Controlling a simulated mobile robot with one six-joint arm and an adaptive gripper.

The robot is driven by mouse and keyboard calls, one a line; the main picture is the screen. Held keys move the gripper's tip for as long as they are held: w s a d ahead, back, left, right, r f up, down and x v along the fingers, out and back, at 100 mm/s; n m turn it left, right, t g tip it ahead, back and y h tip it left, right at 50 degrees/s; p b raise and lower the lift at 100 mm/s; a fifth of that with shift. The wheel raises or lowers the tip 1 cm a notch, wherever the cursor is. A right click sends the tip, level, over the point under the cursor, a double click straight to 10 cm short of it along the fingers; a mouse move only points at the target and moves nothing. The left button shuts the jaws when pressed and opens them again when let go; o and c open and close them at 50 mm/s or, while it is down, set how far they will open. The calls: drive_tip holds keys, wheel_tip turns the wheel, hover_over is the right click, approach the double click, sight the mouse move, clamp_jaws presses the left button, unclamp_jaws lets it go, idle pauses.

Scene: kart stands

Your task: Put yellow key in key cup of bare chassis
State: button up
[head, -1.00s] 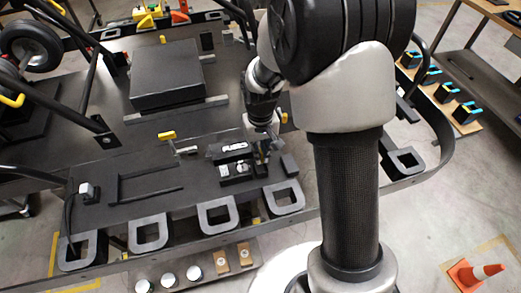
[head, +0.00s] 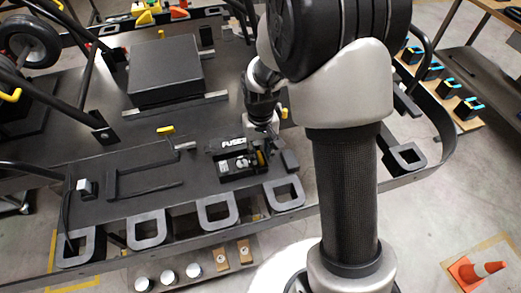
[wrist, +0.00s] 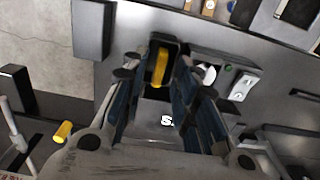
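The yellow key (wrist: 160,66) shows between my fingers in the wrist view, with its far end at a small black cup (wrist: 174,43). It appears to sit in the cup, but how deep is hidden. In the head view a bit of yellow (head: 261,157) shows beside my fingertips. My gripper (wrist: 157,72) is open, with its blue-padded fingers on both sides of the key and gaps visible. The bare chassis (head: 215,118) is a wide dark deck.
The black fuse box (head: 233,144) with "FUSES" lettering is beside my gripper. A dark block (head: 290,160) stands close on the right. A large black box (head: 166,72) is farther back. A yellow-handled piece (head: 166,130) lies left. Open deck lies between them.

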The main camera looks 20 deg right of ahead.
idle(0.3)
wheel_tip(320, 180, up, 12)
idle(0.5)
idle(0.3)
drive_tip(key=s+r+t, duration=0.1)
drive_tip(key=s+r, duration=0.2)
drive_tip(key=s, duration=0.4)
drive_tip(key=s+r+t, duration=0.2)
drive_tip(key=s+r, duration=0.2)
drive_tip(key=s, duration=0.3)
drive_tip(key=s+r+t, duration=0.1)
drive_tip(key=s+r, duration=0.2)
drive_tip(key=s, duration=0.4)
drive_tip(key=shift+s+r+t, duration=0.1)
drive_tip(key=shift+r+t, duration=0.15)
drive_tip(key=shift+t, duration=0.05)
